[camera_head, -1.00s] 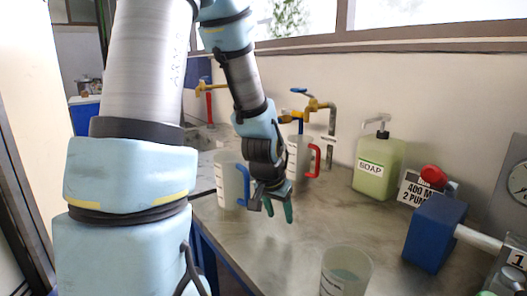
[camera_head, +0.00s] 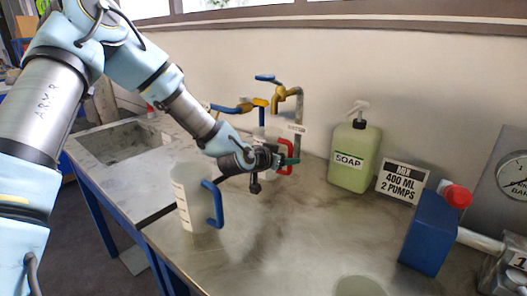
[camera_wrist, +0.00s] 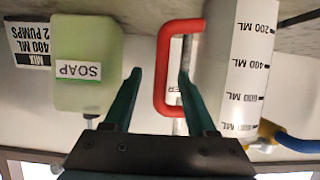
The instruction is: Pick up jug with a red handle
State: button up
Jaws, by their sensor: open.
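The jug with a red handle stands upright near the taps; in the wrist view its white body (camera_wrist: 238,65) with volume marks is at the right, and its red handle (camera_wrist: 161,70) is at the centre. In the head view the red handle (camera_head: 286,155) shows, while the body is largely hidden behind my arm. My gripper (camera_head: 290,161) is at the handle. In the wrist view my gripper (camera_wrist: 160,80) is open, with the handle's outer bar between its two green fingers. I cannot tell whether either finger touches it.
A jug with a blue handle (camera_head: 192,200) stands nearer on the metal bench (camera_head: 270,230). A tap (camera_head: 288,93) rises behind.

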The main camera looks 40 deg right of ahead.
jog(key=p+x, duration=0.2)
jog(key=x, duration=0.3)
jog(key=shift+p, duration=0.4)
jog(key=shift+w+d+f, duration=0.15)
jog(key=shift+d+f, duration=0.1)
jog(key=shift+d, duration=0.1)
jog(key=shift+c, duration=0.4)
grip_shut()
jog(key=shift+r, duration=0.1)
dwell(0.3)
